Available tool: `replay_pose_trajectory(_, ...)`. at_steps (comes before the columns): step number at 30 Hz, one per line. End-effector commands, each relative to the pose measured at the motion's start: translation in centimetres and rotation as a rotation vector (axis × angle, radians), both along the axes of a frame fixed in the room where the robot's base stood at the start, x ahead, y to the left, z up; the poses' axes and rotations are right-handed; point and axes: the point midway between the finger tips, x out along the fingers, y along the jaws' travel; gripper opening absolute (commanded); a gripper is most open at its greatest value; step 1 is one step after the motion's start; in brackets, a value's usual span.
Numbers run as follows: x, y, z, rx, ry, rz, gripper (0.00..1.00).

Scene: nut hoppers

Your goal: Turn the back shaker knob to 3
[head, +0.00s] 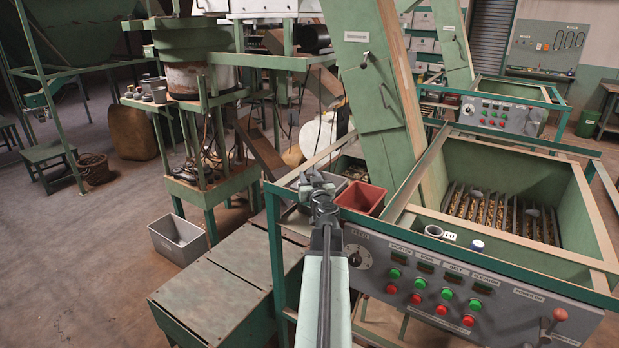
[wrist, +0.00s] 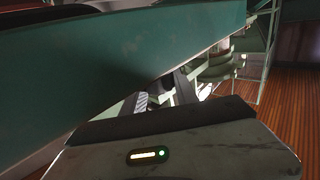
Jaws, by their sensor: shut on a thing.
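Two hopper control panels show in the head view. The back panel (head: 505,117) is on the far machine, with a small pale dial, the back shaker knob (head: 468,109), at its left end; its setting is too small to read. The near panel (head: 450,290) has its own dial (head: 356,257) at the left. My gripper (head: 316,183) is above the near machine's left frame corner, well apart from the back knob in the picture. In the wrist view its jaws (wrist: 165,95) are partly hidden behind a green beam (wrist: 110,75). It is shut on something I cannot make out.
The near green hopper (head: 590,215) holds nuts under bars. A red bin (head: 361,197) stands just right of my gripper. A sloping green chute (head: 385,110) rises behind.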

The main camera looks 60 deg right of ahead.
Motion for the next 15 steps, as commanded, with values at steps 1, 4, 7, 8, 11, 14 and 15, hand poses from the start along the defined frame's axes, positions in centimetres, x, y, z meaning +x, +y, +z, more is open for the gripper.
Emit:
replay_pose_trajectory(1, -0.05, 0.11, -0.02, 0.000, 0.000, -0.008, 0.00)
replay_pose_trajectory(4, -0.03, 0.19, -0.03, 0.000, 0.000, -0.037, 0.00)
replay_pose_trajectory(7, 0.03, 0.30, -0.05, 0.000, 0.000, -0.084, 0.00)
replay_pose_trajectory(8, 0.03, 0.29, -0.05, 0.000, 0.000, -0.102, 0.00)
replay_pose_trajectory(11, 0.09, 0.32, -0.06, 0.000, 0.000, -0.174, 0.00)
replay_pose_trajectory(14, 0.16, 0.31, -0.06, 0.000, 0.000, -0.261, 0.00)
replay_pose_trajectory(15, 0.24, 0.33, -0.06, 0.000, 0.000, -0.296, 0.00)
